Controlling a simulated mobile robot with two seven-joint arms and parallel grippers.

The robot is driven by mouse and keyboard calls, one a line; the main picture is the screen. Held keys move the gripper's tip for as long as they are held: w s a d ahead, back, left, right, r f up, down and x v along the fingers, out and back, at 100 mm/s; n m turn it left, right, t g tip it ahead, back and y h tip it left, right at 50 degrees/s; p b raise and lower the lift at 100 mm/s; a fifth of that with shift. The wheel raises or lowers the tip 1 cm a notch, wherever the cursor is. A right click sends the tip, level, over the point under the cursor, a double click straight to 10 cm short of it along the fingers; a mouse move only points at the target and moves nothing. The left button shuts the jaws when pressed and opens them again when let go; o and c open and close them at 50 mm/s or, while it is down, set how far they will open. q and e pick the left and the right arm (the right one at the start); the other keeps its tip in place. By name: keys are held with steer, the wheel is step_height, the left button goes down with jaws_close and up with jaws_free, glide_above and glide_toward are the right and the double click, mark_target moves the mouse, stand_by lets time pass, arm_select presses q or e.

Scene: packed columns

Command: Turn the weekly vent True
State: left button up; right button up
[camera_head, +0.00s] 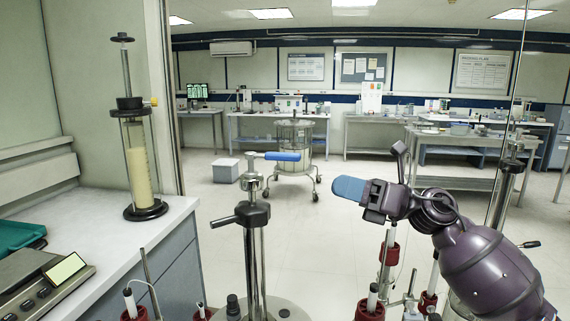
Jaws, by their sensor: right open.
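A metal column fitting (253,245) stands in the foreground, left of the middle. At its top is a small valve with a blue lever (283,156) that lies level and points right. A black clamp knob (253,214) with a side handle sits below it. I cannot tell for sure which part is the weekly vent. My right gripper (350,189) comes in from the right, with a blue fingertip pad facing left. It is open and empty, to the right of and lower in the picture than the blue lever, apart from it. My left gripper is out of view.
A packed glass column (140,165) stands on the left bench (98,238). Several red-capped fittings, such as one by the bottom edge (369,309), stand low under my right arm. A wheeled steel vessel (294,143) and lab tables are farther back, with open floor between.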

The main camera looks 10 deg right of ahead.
mark_target(286, 153)
step_height(286, 153, up, 5)
steer(key=n+g+h, duration=0.2)
steer(key=n, duration=0.3)
steer(key=x, duration=0.4)
steer(key=p+x, duration=0.1)
steer(key=x, duration=0.4)
steer(key=shift+w+a+r, duration=0.15)
steer(key=shift+w+r, duration=0.05)
steer(key=shift+w, duration=0.05)
steer(key=shift+w+a, duration=0.3)
steer(key=shift+a, duration=0.4)
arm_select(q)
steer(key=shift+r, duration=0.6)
arm_select(e)
steer(key=shift+f, duration=0.1)
steer(key=shift+c, duration=0.5)
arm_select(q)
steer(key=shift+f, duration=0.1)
arm_select(e)
jaws_close()
